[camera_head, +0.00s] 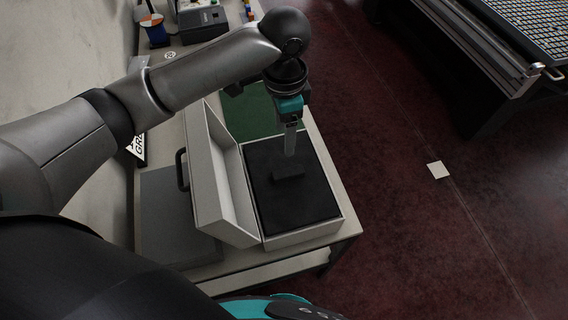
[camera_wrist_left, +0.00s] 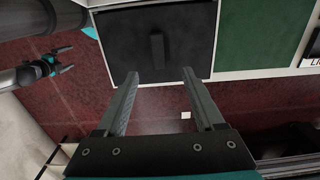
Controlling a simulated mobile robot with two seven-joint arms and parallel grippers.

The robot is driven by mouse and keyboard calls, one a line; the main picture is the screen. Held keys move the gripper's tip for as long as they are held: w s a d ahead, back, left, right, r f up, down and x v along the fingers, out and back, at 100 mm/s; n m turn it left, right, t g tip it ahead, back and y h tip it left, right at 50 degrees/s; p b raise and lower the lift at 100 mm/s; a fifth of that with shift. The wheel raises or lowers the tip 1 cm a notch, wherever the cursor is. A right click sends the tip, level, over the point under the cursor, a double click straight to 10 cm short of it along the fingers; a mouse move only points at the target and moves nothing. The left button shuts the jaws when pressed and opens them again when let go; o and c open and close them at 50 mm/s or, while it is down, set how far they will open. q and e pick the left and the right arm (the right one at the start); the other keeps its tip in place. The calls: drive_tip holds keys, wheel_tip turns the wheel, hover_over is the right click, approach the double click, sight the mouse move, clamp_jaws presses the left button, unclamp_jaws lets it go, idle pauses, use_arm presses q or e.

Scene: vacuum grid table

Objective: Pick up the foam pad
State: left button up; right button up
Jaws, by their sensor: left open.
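The foam pad (camera_head: 300,206) is black and lies flat in an open white box on the table. A small dark raised block (camera_head: 288,172) stands at its middle. The wrist view also shows the pad (camera_wrist_left: 190,45) and its block (camera_wrist_left: 157,50). My left gripper (camera_head: 290,154) points down over the pad, just above the block. In the wrist view its fingers (camera_wrist_left: 160,73) are apart and empty, with the block beyond the tips and between them. I cannot tell the exact height gap. My right gripper (camera_wrist_left: 66,60) shows at the left of the wrist view, its fingers apart and empty.
The white box (camera_head: 305,233) has its lid (camera_head: 222,175) standing open at its left. A green mat (camera_head: 250,112) lies behind the box. A grey device (camera_head: 202,22) stands at the table's back. Open red floor (camera_head: 400,230) lies to the right.

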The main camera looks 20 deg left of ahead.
use_arm(q)
approach(288, 172)
drive_tip(key=shift+s+a+f, duration=0.15)
drive_tip(key=shift+s+a, duration=0.05)
drive_tip(key=shift+a, duration=0.15)
wheel_tip(288, 172, down, 4)
drive_tip(key=shift+r, duration=0.25)
drive_tip(key=shift+w+d+f, duration=0.1)
drive_tip(key=shift+f, duration=0.35)
drive_tip(key=shift+w+d+f+b, duration=0.1)
drive_tip(key=shift+d+f+b, duration=0.05)
drive_tip(key=shift+f, duration=1.05)
drive_tip(key=shift+w+d+f+b, duration=0.1)
drive_tip(key=shift+f+b, duration=0.05)
drive_tip(key=shift+f, duration=1)
use_arm(e)
drive_tip(key=shift+s+d+f, duration=0.2)
drive_tip(key=shift+s, duration=0.4)
drive_tip(key=shift+s+d+f, duration=0.15)
drive_tip(key=shift+s+f, duration=0.05)
drive_tip(key=shift+s, duration=0.4)
use_arm(q)
drive_tip(key=shift+c, duration=0.2)
clamp_jaws()
use_arm(e)
drive_tip(key=shift+s+d, duration=0.2)
